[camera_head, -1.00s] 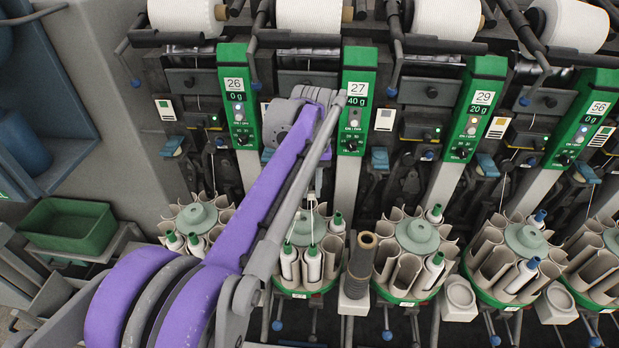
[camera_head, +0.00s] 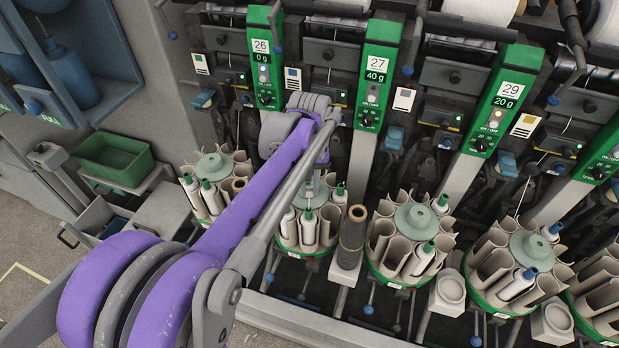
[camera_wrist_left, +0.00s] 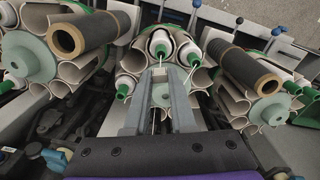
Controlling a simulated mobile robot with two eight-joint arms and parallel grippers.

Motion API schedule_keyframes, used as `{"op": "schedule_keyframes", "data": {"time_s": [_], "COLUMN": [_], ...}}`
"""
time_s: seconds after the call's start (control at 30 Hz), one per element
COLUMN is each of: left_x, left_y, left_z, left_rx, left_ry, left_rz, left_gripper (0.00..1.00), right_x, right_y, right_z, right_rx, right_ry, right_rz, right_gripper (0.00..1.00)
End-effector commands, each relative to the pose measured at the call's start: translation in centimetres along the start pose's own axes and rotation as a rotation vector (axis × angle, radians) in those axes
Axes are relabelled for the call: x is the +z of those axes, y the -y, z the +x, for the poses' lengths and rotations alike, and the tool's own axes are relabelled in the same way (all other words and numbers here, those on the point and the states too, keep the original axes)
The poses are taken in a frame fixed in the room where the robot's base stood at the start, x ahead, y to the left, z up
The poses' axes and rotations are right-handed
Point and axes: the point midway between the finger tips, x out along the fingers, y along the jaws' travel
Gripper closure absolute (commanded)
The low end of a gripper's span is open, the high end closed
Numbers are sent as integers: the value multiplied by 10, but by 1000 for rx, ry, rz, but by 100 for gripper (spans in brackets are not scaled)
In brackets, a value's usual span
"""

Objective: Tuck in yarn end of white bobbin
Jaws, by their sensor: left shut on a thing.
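Several white bobbins with green tips stand in the round magazine (camera_head: 288,243) below the unit marked 27. One white bobbin (camera_head: 308,228) stands at its front. In the left wrist view, white bobbins (camera_wrist_left: 160,44) stand just beyond my left gripper (camera_wrist_left: 161,76). Its two grey fingers are nearly together, over the middle of the magazine. A thin white yarn end (camera_wrist_left: 159,60) runs from the fingertips toward a bobbin; the grip itself is too small to see clearly. In the head view my purple arm hides part of the magazine. My right gripper is not in view.
A dark brown tube (camera_head: 351,237) stands right of this magazine. Similar magazines stand on both sides, such as one (camera_head: 415,216) to the right. Green unit panels (camera_head: 376,75) rise behind. A green bin (camera_head: 114,160) is at the left. Grey floor shows at lower left.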

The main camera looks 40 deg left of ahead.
Motion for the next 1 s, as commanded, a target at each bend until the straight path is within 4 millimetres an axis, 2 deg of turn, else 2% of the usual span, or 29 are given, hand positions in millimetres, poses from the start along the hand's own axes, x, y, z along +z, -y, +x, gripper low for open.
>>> {"op": "schedule_keyframes", "data": {"time_s": [0.27,0.63,1.0], "left_x": [3,4,3], "left_y": [0,0,0], "left_z": [7,40,41], "left_rx": [-1,-1,0], "left_ry": [1,2,0], "left_rz": [2,2,1], "left_gripper": [99,99,99], "right_x": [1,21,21], "right_y": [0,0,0], "right_z": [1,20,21], "right_rx": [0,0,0], "right_ry": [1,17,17], "right_rz": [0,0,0], "right_gripper": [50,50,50]}}
